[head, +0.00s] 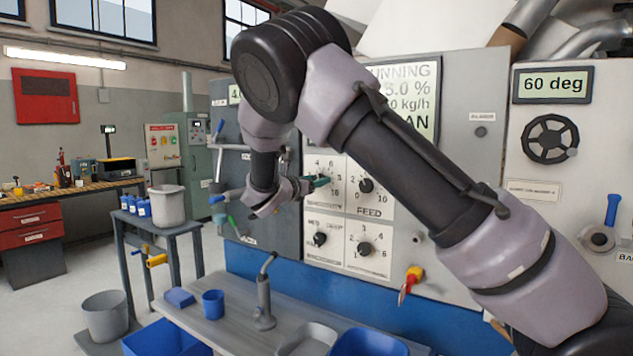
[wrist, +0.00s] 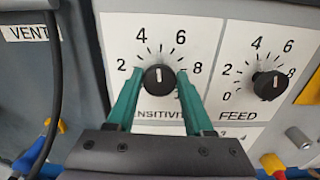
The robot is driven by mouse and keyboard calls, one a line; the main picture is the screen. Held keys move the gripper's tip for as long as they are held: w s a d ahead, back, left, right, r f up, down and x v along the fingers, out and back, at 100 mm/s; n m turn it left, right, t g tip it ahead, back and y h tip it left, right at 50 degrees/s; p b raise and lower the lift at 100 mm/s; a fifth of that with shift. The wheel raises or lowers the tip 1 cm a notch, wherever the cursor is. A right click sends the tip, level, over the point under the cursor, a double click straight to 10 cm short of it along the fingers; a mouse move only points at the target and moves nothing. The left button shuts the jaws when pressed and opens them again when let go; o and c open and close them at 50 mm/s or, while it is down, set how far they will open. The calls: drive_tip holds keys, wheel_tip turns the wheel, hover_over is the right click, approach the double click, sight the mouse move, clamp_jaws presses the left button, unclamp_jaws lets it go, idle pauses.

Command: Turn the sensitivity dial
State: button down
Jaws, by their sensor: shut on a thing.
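The sensitivity dial (wrist: 159,78) is a round black knob on a white scale plate, in the middle of the wrist view. Its white mark points about straight up, between 4 and 6. My gripper (wrist: 160,88) has one green finger on each side of the knob and is shut on it. The word SENSITIVITY is partly covered by the fingers. In the head view my gripper (head: 317,183) is at the upper left plate of the control panel, and the dial is mostly hidden behind it.
The feed dial (wrist: 270,84) is close on the right. Two more dials (head: 364,248) sit below. A red and yellow key switch (head: 410,283) is lower right. A bench with a grey spouted stand (head: 264,308) and blue containers (head: 213,304) lies below the panel.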

drive_tip(key=shift+s+m, duration=0.1)
drive_tip(key=shift+m, duration=3.5)
drive_tip(key=shift+c, duration=1.6)
unclamp_jaws()
drive_tip(key=v, duration=1)
drive_tip(key=shift+s+a, duration=0.2)
drive_tip(key=shift+s, duration=0.15)
drive_tip(key=shift+f, duration=0.1)
